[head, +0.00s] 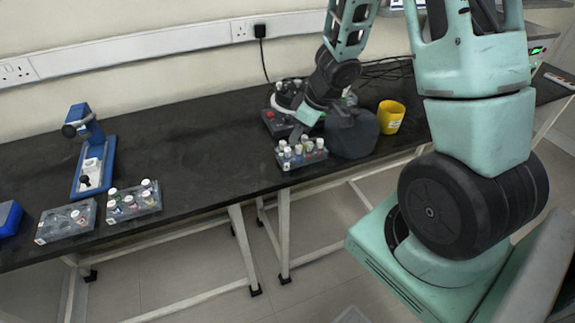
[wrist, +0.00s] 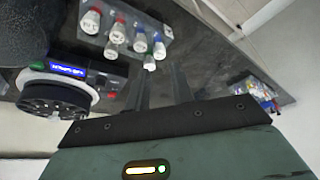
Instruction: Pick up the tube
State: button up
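A grey rack (head: 303,163) near the front edge of the dark bench holds several capped tubes (head: 298,150). It also shows at the top of the wrist view (wrist: 152,22), with red, blue, white and green caps. A white-capped tube (wrist: 150,63) with a green ring is nearest my fingers. I cannot tell which tube is meant. My gripper (wrist: 161,72) has its dark fingers apart with a gap between them, and no tube is clearly held. In the head view, my arm partly hides the gripper and the area behind the rack.
A round device with a blue display (wrist: 68,69) stands beside the rack. A yellow cup (head: 391,117) is to the right. Two more racks (head: 66,222) (head: 133,203) and a blue stand (head: 97,165) are at left. The middle of the bench is clear.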

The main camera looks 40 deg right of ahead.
aim_at(288, 150)
jog(key=shift+b+x, duration=0.3)
jog(key=shift+x, duration=0.6)
jog(key=b+x, duration=0.3)
jog(key=x, duration=0.1)
jog(key=shift+s+f, duration=0.15)
jog(key=shift+f, duration=0.05)
jog(key=shift+w+f, duration=0.25)
jog(key=shift+f, duration=0.1)
jog(key=shift+r, duration=0.1)
grip_shut()
